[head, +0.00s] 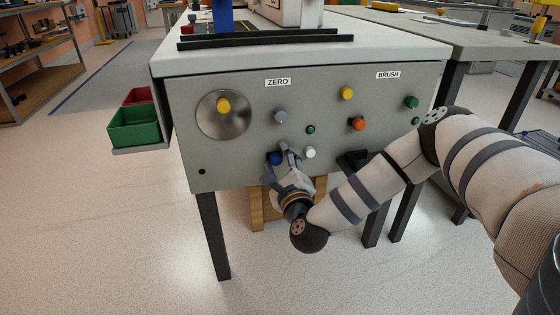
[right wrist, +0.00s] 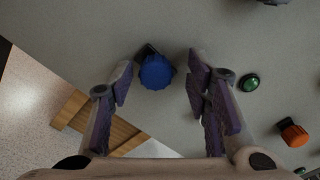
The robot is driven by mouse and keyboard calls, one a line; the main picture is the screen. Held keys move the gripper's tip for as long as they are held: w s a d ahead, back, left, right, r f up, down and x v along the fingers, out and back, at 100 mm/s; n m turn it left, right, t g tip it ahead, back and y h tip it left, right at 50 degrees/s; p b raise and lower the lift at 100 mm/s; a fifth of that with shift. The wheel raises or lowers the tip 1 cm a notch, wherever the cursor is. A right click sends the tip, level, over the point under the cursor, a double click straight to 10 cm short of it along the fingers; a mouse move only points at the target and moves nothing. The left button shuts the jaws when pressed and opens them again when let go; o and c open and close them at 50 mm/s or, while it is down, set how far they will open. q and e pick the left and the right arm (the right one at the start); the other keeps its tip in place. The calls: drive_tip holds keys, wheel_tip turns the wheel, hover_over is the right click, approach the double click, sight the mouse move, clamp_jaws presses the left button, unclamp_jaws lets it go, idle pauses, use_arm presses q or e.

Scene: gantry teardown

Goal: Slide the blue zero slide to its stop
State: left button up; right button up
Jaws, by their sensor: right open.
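The blue zero slide's knob (head: 276,157) sits low on the grey front panel (head: 235,165), below the ZERO label (head: 277,82). My right gripper (head: 283,160) is at the panel and partly covers the knob in the head view. In the right wrist view the blue knob (right wrist: 156,72) stands between the two open fingertips, with a gap on each side. A dark piece shows behind the knob; the rest of the slide's track is hidden. My left gripper is not in view.
A yellow knob on a round metal disc (head: 223,120) is at left. Green (head: 134,127) and red bins hang beside the panel.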

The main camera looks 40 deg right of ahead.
drive_tip(key=v, duration=1.2)
drive_tip(key=shift+d, duration=0.1)
